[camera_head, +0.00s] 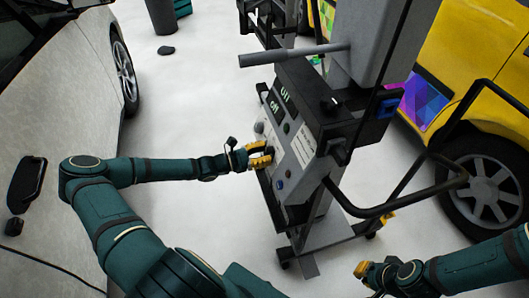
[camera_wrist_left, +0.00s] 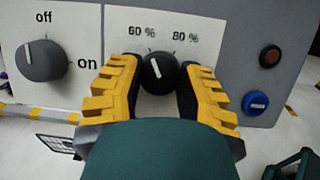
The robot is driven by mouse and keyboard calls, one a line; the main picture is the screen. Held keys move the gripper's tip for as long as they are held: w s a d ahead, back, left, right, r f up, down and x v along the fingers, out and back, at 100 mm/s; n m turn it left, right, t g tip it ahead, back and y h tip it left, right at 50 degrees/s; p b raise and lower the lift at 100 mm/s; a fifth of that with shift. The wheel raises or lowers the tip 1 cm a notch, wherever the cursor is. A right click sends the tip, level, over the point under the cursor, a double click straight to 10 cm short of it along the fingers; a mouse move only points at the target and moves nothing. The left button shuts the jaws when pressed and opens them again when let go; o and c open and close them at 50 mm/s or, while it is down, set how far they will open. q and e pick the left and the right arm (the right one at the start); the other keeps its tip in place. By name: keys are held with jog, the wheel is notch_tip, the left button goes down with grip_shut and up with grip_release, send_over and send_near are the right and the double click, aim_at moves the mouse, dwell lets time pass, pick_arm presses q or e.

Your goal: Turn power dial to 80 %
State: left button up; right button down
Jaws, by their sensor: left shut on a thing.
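The black power dial (camera_wrist_left: 159,72) sits on the grey panel between my left fingers in the left wrist view. Its white pointer line faces up with a slight lean left, nearer the "60 %" label (camera_wrist_left: 141,30) than the "80 %" label (camera_wrist_left: 185,38). My left gripper (camera_wrist_left: 160,85) is shut on the dial, with yellow fingers on both sides. In the head view my left gripper (camera_head: 259,156) reaches the front of the machine panel (camera_head: 296,150). My right gripper (camera_head: 364,270) is low at the right, apart from the machine, and its jaw opening is unclear.
An off/on knob (camera_wrist_left: 41,60) is left of the dial, pointing near "off". A blue button (camera_wrist_left: 256,103) and a dark red-brown button (camera_wrist_left: 270,55) are at the right. A black tube handle (camera_head: 395,208) juts from the machine. A yellow car (camera_head: 478,75) stands behind it.

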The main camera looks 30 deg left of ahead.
pick_arm(q)
jog(key=m+h, duration=0.1)
jog(key=m, duration=0.1)
jog(key=shift+r+m+g+p, duration=0.15)
jog(key=shift+m+g+p, duration=0.2)
jog(key=shift+m+g, duration=0.05)
jog(key=m+g+h, duration=0.1)
jog(key=m, duration=0.2)
jog(key=shift+w+p, duration=0.1)
jog(key=shift+p, duration=0.2)
grip_shut()
jog(key=m+g, duration=0.2)
jog(key=m, duration=0.2)
jog(key=shift+m+h, duration=0.3)
jog(key=shift+h, duration=0.1)
jog(key=shift+m+g, duration=0.8)
jog(key=shift+m, duration=1)
jog(key=o, duration=1.3)
grip_release()
jog(key=shift+d, duration=0.1)
jog(key=shift+c, duration=0.2)
